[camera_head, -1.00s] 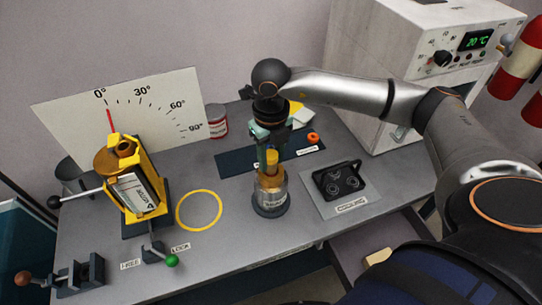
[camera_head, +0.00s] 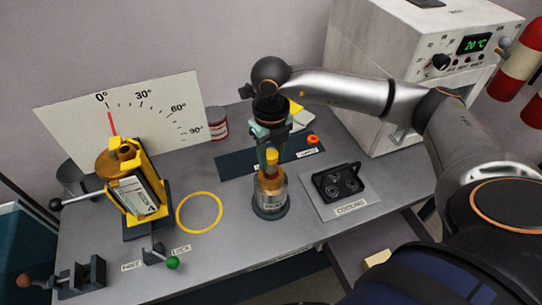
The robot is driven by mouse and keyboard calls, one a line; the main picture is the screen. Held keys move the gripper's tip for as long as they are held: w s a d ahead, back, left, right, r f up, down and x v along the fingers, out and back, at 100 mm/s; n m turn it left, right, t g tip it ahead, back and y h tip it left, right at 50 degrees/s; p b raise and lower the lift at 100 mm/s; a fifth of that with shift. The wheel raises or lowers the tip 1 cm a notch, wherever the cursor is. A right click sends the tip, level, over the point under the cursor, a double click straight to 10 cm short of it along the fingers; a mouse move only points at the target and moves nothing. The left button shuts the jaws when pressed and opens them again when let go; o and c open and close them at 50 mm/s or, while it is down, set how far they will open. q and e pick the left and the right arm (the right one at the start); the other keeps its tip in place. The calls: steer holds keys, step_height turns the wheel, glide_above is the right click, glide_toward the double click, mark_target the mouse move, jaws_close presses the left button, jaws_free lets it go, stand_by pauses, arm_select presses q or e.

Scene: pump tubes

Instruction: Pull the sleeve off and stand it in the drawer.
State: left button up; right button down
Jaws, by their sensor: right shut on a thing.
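My right gripper (camera_head: 269,150) points down and is shut on the yellow sleeve (camera_head: 271,158) at the centre of the bench. The sleeve stands upright over a clear and brass-coloured holder (camera_head: 271,192) with a dark round base. A reddish-brown part shows just below the yellow; I cannot tell whether the sleeve still touches it. The fingers hide part of the sleeve. The drawer (camera_head: 365,245) is pulled out below the bench's front right edge, with a pale yellow block (camera_head: 377,257) at it. My left gripper is not in view.
A yellow tilting fixture (camera_head: 145,190) stands at left before a white dial board (camera_head: 150,115). A cooling plate (camera_head: 358,197) with a black rack (camera_head: 338,182) lies right of the holder. A white oven (camera_head: 400,60) stands behind. The yellow ring (camera_head: 199,212) is empty.

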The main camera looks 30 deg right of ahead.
mark_target(271, 153)
steer(key=shift+r, duration=0.15)
steer(key=shift+r+p, duration=1.45)
steer(key=shift+r, duration=0.75)
